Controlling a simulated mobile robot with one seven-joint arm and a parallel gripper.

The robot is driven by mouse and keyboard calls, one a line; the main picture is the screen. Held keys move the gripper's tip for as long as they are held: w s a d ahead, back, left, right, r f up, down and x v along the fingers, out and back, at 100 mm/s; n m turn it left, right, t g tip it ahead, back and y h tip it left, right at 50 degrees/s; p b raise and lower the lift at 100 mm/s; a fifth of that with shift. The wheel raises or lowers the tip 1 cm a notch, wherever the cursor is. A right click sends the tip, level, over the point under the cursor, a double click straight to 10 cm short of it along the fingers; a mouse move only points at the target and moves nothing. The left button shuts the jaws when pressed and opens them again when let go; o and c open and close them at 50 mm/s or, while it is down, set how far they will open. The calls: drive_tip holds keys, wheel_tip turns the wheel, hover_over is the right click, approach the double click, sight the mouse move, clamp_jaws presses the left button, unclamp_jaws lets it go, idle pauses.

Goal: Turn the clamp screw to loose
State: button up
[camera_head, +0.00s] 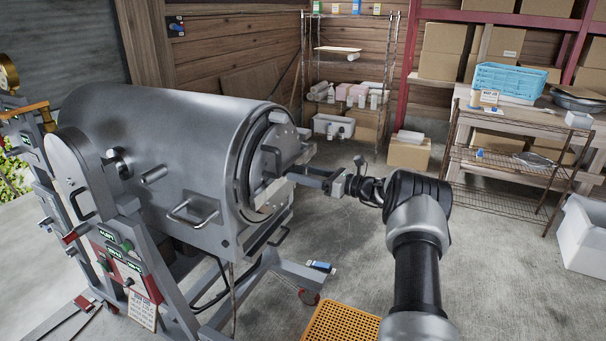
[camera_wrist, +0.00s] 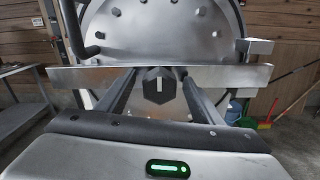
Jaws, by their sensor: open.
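The clamp screw (camera_wrist: 158,87) shows in the wrist view as a dark hexagonal knob with a pale upright mark on its face. It sits before a flat metal bar (camera_wrist: 90,78) that crosses the round drum door (camera_wrist: 150,30). My gripper (camera_wrist: 156,76) is open, with one finger to each side of the knob; whether either finger touches it I cannot tell. In the head view my gripper (camera_head: 292,173) reaches left to the front of the large steel drum (camera_head: 165,145). There the screw is not clearly made out.
An orange perforated crate (camera_head: 342,324) stands on the floor below my arm. A wire rack (camera_head: 510,165) and a wooden table with a blue basket (camera_head: 508,80) are at the right. The concrete floor between the drum and the rack is mostly clear.

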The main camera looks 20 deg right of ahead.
drive_tip(key=c, duration=1.1)
drive_tip(key=shift+o, duration=0.2)
